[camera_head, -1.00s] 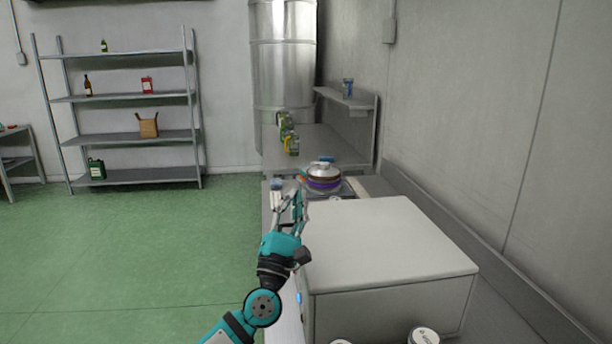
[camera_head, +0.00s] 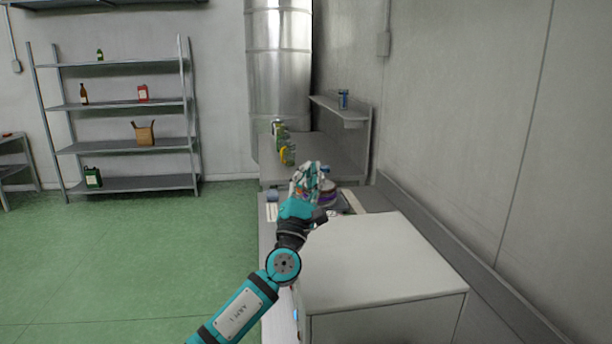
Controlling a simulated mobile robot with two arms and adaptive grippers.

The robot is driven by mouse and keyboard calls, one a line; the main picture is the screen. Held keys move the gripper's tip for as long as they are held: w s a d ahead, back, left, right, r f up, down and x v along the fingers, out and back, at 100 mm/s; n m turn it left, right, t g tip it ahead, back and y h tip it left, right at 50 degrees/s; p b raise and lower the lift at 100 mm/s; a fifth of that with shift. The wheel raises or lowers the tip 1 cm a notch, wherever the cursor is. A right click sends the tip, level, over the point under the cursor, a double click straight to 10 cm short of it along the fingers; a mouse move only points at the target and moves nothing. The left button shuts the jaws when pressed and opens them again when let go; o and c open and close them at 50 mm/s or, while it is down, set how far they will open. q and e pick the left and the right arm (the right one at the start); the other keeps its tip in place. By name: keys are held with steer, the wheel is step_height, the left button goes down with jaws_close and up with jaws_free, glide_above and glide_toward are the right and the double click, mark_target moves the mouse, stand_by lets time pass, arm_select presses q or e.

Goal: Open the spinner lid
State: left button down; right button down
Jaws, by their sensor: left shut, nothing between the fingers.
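A large white box with a flat, closed top (camera_head: 375,265) stands on the counter at the right; I cannot tell for certain whether it is the spinner. Beyond it is a small round vessel with a purple band (camera_head: 329,197), partly hidden behind my gripper. My left gripper (camera_head: 306,172) is shut and empty, reaching out past the box's far left corner. It overlaps the vessel in the picture; I cannot tell whether they touch. My right gripper is not in view.
The wall runs along the counter's right side. A side table (camera_head: 335,153) with bottles (camera_head: 287,153) and a metal tank (camera_head: 279,85) stand farther back. A metal shelf rack (camera_head: 125,148) is at the left. The green floor is clear.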

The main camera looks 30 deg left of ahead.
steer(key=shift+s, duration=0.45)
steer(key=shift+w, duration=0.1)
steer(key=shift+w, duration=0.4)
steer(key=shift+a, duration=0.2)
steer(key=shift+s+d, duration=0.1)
